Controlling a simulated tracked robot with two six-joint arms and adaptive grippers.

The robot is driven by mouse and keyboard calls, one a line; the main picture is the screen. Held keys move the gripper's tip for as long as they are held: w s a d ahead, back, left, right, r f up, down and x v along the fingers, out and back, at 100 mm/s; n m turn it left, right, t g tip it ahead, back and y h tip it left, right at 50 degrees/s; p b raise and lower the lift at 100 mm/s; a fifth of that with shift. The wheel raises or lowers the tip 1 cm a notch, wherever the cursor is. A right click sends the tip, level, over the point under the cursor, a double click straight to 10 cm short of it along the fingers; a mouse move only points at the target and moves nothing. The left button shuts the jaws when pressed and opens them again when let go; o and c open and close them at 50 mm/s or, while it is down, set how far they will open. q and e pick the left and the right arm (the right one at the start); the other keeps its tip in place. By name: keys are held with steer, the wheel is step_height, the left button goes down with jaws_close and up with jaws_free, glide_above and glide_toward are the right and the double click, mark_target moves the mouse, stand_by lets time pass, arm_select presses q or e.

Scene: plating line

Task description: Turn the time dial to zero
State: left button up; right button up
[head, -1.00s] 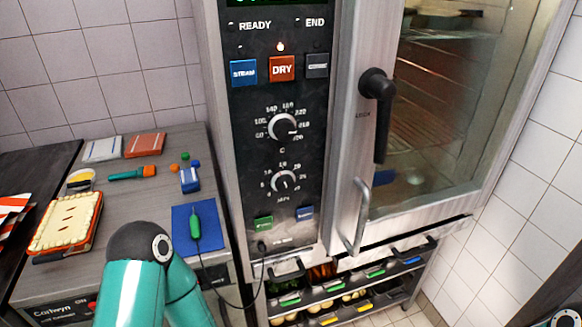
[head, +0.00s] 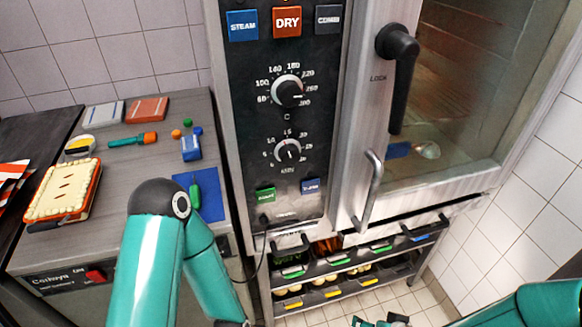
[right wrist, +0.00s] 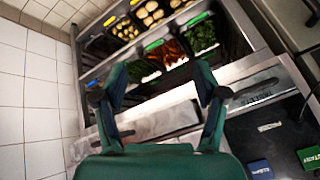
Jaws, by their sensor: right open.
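The time dial (head: 288,151) is the lower of two round knobs on the oven's dark control panel (head: 250,135). Numbers ring it, and its exact pointer setting is too small to read. My right gripper (head: 380,322) just shows at the bottom edge of the head view, well below and right of the dial. In the right wrist view my right gripper (right wrist: 160,82) is open and empty, with its fingers spread in front of the oven's lower edge and the rack below. The dial is not in that view. My left arm shows in the head view, but its gripper is out of frame.
The temperature dial (head: 288,92) sits above the time dial. A green button (head: 265,194) and a blue button (head: 310,186) lie below it. The door handle (head: 370,190) and black lock lever (head: 396,85) stick out to the right. A tray rack (head: 340,275) stands underneath.

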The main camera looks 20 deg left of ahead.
steer(key=w+a+r+n+t+y+b, duration=0.1)
steer(key=w+a+r+n+t, duration=0.1)
steer(key=w+a+r, duration=0.3)
steer(key=a+r+n+t+y+b, duration=0.1)
steer(key=a+r+t+b, duration=0.15)
steer(key=r, duration=0.55)
arm_select(q)
step_height(320, 180, down, 6)
steer(key=b, duration=0.1)
arm_select(e)
steer(key=n+t+y, duration=0.3)
steer(key=t+y, duration=0.1)
steer(key=t, duration=0.1)
glide_toward(291, 160)
steer(key=p+x, duration=0.4)
steer(key=x, duration=0.5)
steer(key=shift+w+a, duration=0.1)
steer(key=shift+w, duration=0.1)
arm_select(q)
step_height(291, 160, up, 5)
steer(key=shift+s+f, duration=0.1)
steer(key=shift+f, duration=0.1)
